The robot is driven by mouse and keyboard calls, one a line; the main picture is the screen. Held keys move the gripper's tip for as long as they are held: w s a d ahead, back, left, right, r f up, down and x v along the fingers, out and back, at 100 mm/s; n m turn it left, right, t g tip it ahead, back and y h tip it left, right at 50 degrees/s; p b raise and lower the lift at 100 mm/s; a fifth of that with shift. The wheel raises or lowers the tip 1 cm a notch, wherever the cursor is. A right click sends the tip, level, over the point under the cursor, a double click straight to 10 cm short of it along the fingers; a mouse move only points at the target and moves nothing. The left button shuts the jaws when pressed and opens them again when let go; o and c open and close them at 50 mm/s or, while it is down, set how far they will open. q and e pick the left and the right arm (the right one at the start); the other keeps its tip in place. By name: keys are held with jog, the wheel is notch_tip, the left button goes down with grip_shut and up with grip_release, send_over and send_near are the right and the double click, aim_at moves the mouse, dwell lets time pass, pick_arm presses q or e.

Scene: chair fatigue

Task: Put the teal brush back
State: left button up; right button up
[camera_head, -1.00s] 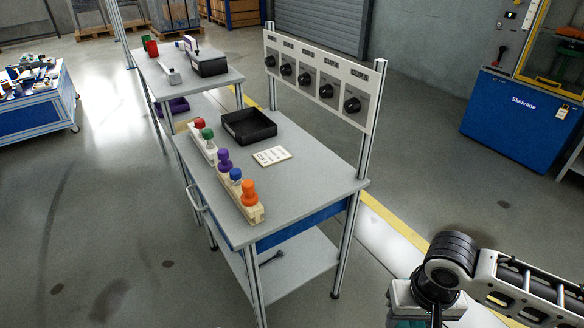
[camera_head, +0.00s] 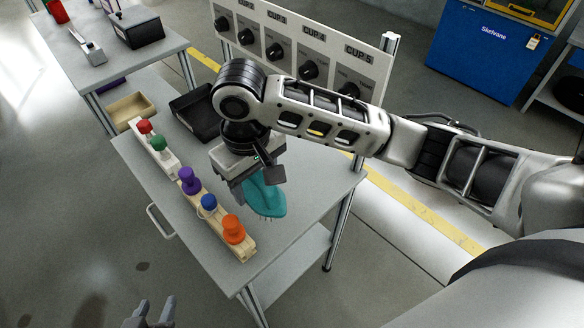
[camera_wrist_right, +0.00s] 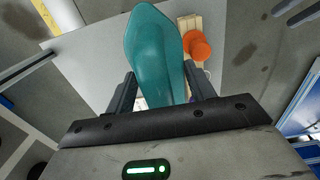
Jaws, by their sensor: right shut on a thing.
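The teal brush (camera_head: 265,195) is in my right gripper (camera_head: 246,182), over the table, with fine bristles showing at its lower edge. In the right wrist view the brush (camera_wrist_right: 154,50) sits between the two fingers of the gripper (camera_wrist_right: 157,88) and points away from the wrist. I cannot tell how far it is above the tabletop (camera_head: 290,185). My left gripper (camera_head: 152,312) shows at the bottom edge, low beside the table, with its fingers apart and nothing between them.
A wooden rack with several coloured-knob pieces, including an orange one (camera_head: 233,229) and a purple one (camera_head: 189,180), runs along the table's left edge. A black tray (camera_head: 192,108) is behind my right gripper. A panel of dials (camera_head: 310,55) stands along the back edge.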

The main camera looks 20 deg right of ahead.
jog(key=w+d+f, duration=0.1)
jog(key=d+f, duration=0.1)
jog(key=d, duration=0.2)
jog(key=w+d+f, duration=0.2)
jog(key=d+f, duration=0.1)
jog(key=d, duration=0.1)
jog(key=w+d+f+b, duration=0.1)
jog(key=w+d+f, duration=0.1)
jog(key=d+f, duration=0.1)
jog(key=shift+d+f, duration=0.15)
jog(key=shift+d, duration=0.25)
jog(key=f, duration=0.2)
jog(key=d+f, duration=0.1)
jog(key=shift+w+f, duration=0.2)
jog(key=shift+f, duration=0.4)
jog(key=shift+f, duration=0.1)
jog(key=o, duration=1)
jog(key=shift+c, duration=0.2)
